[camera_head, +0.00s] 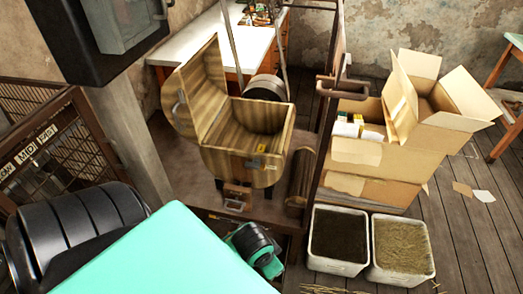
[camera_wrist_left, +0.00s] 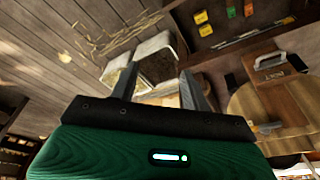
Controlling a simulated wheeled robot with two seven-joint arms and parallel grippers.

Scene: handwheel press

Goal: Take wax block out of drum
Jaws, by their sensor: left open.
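The wooden drum (camera_head: 245,165) stands open in the head view, its lid (camera_head: 205,80) tipped up at the left. The inside I can see is bare striped wood; its bottom is partly hidden by the front wall. I cannot make out a wax block in either view. The drum's round wooden side (camera_wrist_left: 265,100) shows at the right of the left wrist view. My left gripper (camera_wrist_left: 160,82) is open, with nothing between its fingers, apart from the drum. My right gripper is not in view.
An upright metal frame (camera_head: 322,110) stands right of the drum. Open cardboard boxes (camera_head: 375,160) are beyond it. Two bins, one dark-filled (camera_head: 338,238) and one straw-filled (camera_head: 402,246), sit on the floor. A wire cage (camera_head: 60,150) and grey post (camera_head: 128,135) stand left.

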